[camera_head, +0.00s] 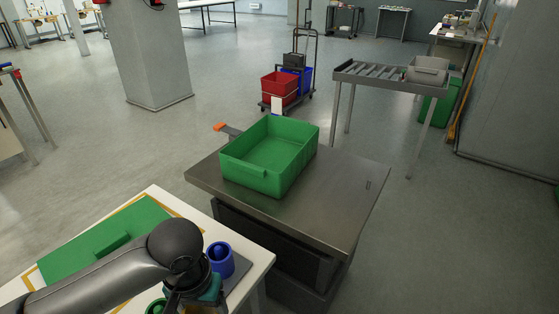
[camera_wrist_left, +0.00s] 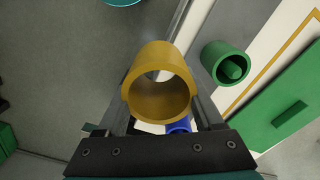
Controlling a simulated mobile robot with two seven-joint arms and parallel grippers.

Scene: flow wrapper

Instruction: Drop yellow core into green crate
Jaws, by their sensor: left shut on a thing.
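My left gripper (camera_wrist_left: 165,112) is shut on the yellow core (camera_wrist_left: 158,62), a hollow cylinder held between the two fingers in the left wrist view. In the head view my left gripper (camera_head: 192,296) is at the bottom, near the white table's right corner. The core is mostly hidden there by my wrist. The green crate (camera_head: 252,178) stands on the steel-topped cabinet in the middle of the head view, beyond and to the right of the gripper. Its visible inside looks empty. My right gripper is in neither view.
A blue core (camera_head: 219,262) stands beside my gripper on the white table (camera_head: 258,258). A green core (camera_wrist_left: 226,64) is also there, near a green board (camera_wrist_left: 294,112). The steel cabinet top (camera_head: 335,190) is clear right of the crate. An orange-ended handle (camera_head: 221,127) sticks out behind it.

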